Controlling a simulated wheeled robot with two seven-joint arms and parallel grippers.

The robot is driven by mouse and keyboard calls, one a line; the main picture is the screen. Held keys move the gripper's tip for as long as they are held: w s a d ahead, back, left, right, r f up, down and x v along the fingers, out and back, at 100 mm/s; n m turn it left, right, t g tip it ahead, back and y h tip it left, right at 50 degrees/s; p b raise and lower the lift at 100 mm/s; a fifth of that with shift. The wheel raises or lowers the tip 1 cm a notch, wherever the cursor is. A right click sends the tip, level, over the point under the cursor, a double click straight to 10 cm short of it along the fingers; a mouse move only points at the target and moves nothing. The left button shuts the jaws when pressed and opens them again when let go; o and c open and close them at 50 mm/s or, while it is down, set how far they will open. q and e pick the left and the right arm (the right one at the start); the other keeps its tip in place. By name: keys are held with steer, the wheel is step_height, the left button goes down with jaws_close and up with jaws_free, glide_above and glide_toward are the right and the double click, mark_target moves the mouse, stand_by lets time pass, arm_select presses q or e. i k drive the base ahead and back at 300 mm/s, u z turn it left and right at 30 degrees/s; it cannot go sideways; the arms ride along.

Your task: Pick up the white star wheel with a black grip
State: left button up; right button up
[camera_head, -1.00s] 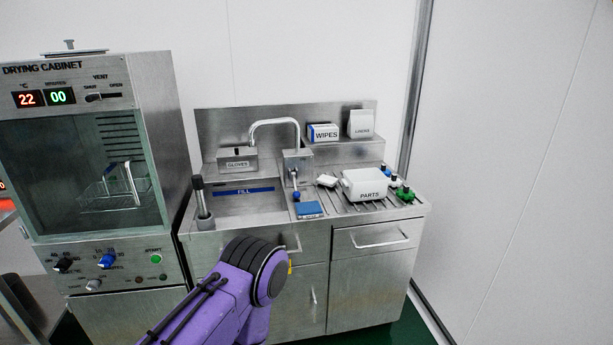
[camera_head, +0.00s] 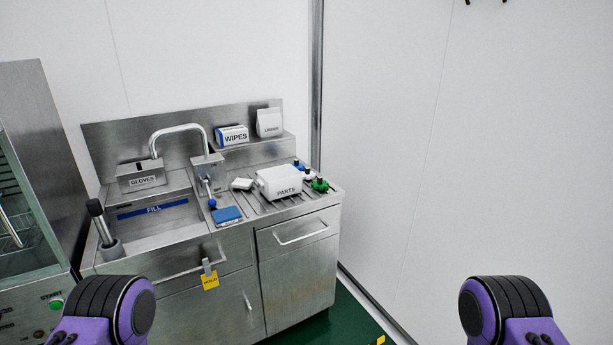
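Small star wheels with dark grips stand at the right end of the ribbed steel drainboard, beside the white PARTS box (camera_head: 279,184). A white wheel (camera_head: 308,174) with a black grip sits between a blue wheel (camera_head: 298,166) and a green wheel (camera_head: 320,186). It is small in the head view, and its lower part is hard to make out. Neither of my grippers shows. Only purple and black parts of my arms are at the bottom left and bottom right, well away from the wheels.
A faucet (camera_head: 180,128), blue sponge (camera_head: 228,215) and WIPES box (camera_head: 232,135) are nearby. A yellow tag (camera_head: 210,281) hangs in front.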

mark_target(308, 174)
steer(key=z, duration=0.35)
steer(key=i, duration=1.6)
steer(key=u, duration=0.2)
